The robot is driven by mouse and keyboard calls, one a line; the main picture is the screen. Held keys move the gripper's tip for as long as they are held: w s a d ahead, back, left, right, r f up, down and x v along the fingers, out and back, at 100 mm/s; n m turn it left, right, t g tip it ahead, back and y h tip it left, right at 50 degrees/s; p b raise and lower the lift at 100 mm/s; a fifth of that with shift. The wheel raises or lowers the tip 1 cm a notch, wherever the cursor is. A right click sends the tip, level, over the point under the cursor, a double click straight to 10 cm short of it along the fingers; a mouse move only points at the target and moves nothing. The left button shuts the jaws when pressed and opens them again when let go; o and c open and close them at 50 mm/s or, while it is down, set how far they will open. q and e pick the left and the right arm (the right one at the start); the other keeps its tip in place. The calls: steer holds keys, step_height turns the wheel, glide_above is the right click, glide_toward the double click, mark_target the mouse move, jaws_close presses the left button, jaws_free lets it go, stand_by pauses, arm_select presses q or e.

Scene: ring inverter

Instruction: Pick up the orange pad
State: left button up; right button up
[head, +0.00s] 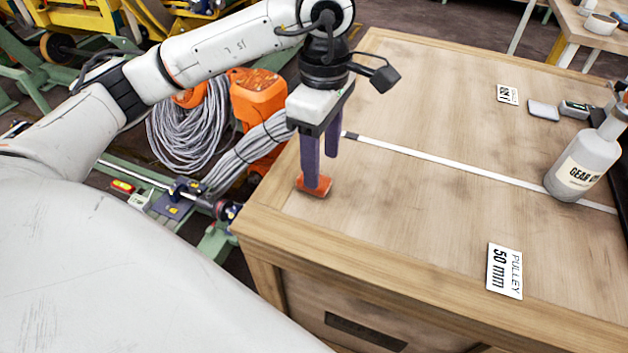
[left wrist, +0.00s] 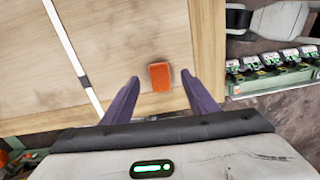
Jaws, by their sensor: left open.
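The orange pad (head: 316,188) lies flat on the wooden table (head: 420,210), near its left edge. In the left wrist view the orange pad (left wrist: 160,77) shows ahead of and between my two fingers. My left gripper (head: 323,170) points down over the pad with its purple fingers apart. In the head view one finger overlaps part of the pad. In the left wrist view the left gripper (left wrist: 160,85) is open and nothing is held between its fingers. Whether a finger touches the pad, I cannot tell. My right gripper is not in view.
A white strip (head: 450,168) crosses the table. A pulley label (head: 504,271) lies near the front edge. A gear oil bottle (head: 585,155) stands at the right, with a grey block (head: 543,111) behind it. The table around the pad is clear. Coiled cable (head: 190,125) hangs beyond the left edge.

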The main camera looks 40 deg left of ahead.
arm_select(q)
steer(key=f, duration=0.3)
steer(key=f+b, duration=0.1)
steer(key=f, duration=0.1)
steer(key=shift+a+f, duration=0.1)
steer(key=shift+a, duration=0.25)
steer(key=c, duration=1.1)
